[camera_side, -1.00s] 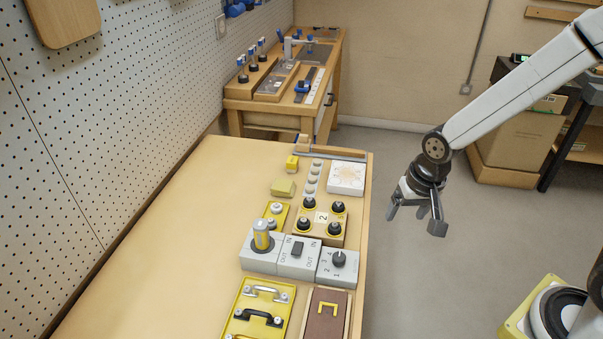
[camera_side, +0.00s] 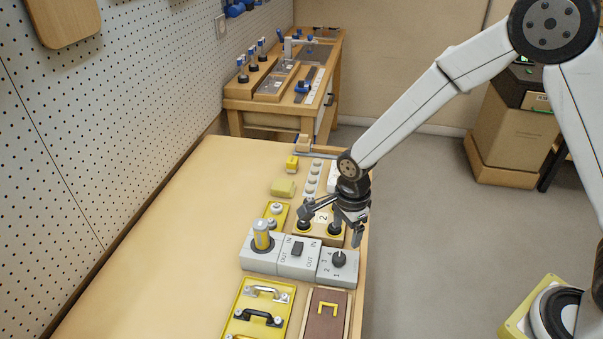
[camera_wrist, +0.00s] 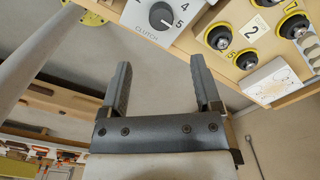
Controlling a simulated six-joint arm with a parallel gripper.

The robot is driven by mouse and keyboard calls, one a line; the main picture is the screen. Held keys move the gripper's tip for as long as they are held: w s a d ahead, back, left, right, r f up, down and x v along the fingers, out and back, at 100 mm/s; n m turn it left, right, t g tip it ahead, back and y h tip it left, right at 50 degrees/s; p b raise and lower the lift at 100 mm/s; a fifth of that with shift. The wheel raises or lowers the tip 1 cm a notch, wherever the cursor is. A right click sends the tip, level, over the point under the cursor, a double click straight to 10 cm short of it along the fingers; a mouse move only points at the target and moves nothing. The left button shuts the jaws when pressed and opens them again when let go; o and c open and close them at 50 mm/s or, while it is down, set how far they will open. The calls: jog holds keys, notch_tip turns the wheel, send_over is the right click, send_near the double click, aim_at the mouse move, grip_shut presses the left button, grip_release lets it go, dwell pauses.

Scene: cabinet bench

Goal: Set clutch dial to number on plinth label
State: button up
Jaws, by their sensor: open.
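The clutch dial (camera_side: 338,259) is a dark round knob on a light grey block with numbers around it. In the wrist view the dial (camera_wrist: 162,15) sits at the top, above the word CLUTCH and beside the numbers 4 and 5. Its light mark appears to point towards 5, but it is small. The plinth label (camera_wrist: 255,30) reads 2, between dark knobs on the wooden plinth; it also shows in the side view (camera_side: 322,217). My gripper (camera_side: 331,224) is open and empty over the plinth, just behind the dial, hiding some knobs. Its spread fingers show in the wrist view (camera_wrist: 160,65).
A yellow handle tray (camera_side: 259,309) and brown panel (camera_side: 326,315) lie in front. The bench's left side (camera_side: 170,250) is clear.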

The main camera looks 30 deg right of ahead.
aim_at(339, 257)
jog(key=shift+w+a+f+m, duration=0.25)
jog(key=shift+a+f+m, duration=0.25)
jog(key=shift+m, duration=0.2)
jog(key=shift+f, duration=3.85)
grip_shut()
